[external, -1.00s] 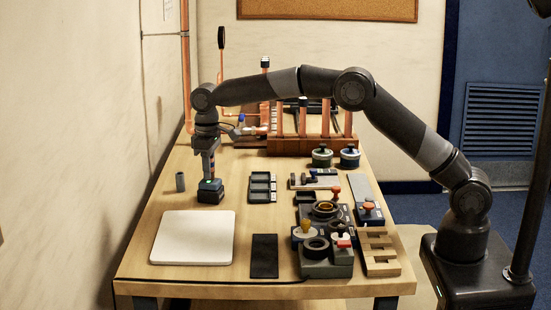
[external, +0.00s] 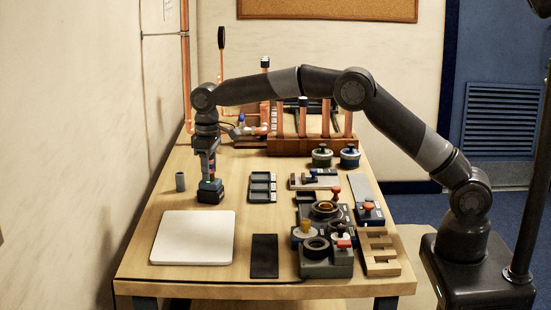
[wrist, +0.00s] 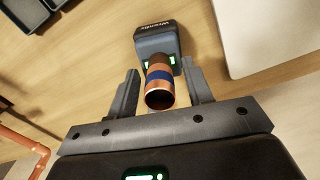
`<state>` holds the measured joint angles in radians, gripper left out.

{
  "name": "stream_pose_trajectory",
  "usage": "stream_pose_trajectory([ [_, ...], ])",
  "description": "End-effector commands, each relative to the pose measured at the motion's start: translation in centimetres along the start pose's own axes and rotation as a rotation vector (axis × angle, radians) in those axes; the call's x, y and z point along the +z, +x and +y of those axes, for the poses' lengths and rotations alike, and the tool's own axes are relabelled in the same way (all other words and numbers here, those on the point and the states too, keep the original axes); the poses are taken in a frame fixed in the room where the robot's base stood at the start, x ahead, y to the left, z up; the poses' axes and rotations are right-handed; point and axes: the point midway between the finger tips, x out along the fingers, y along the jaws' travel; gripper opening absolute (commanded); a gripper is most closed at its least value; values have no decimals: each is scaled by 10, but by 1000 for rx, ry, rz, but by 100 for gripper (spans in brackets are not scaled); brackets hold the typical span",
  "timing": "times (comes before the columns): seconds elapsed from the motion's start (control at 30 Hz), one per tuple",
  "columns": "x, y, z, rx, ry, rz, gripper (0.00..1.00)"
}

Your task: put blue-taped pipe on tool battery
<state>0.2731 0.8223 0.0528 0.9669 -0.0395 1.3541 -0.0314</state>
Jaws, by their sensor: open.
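The blue-taped pipe (wrist: 159,87) is a short copper tube with a blue band, seen end-on in the wrist view. It stands on or directly over the tool battery (wrist: 157,41), a dark block with a green light; any contact at its base is hidden. In the external view the battery (external: 210,191) sits on the left half of the bench. My gripper (wrist: 161,84) is open, with one finger on each side of the pipe and a visible gap to each. In the external view my gripper (external: 209,170) points down just above the battery.
A dark tray (external: 262,187) is to the right. A wooden rack (external: 310,145) with upright copper pipes stands behind. Bare bench surrounds the battery.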

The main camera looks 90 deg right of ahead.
Motion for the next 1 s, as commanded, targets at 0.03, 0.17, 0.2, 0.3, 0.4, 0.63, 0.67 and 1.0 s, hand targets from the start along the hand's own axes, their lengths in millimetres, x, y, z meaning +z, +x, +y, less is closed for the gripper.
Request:
stream_pose_trajectory([
  [0.03,0,-7,0,0,0,2,46],
  [0.17,-1,-32,0,1,0,6,46],
  [0.2,-1,-41,0,1,0,5,46],
  [0.3,-1,-65,0,1,0,5,46],
  [0.4,-1,-84,0,1,0,4,46],
  [0.63,0,-111,0,0,0,3,46],
  [0.67,0,-113,0,0,0,2,46],
  [1.0,7,-128,-5,1,-6,12,46],
])
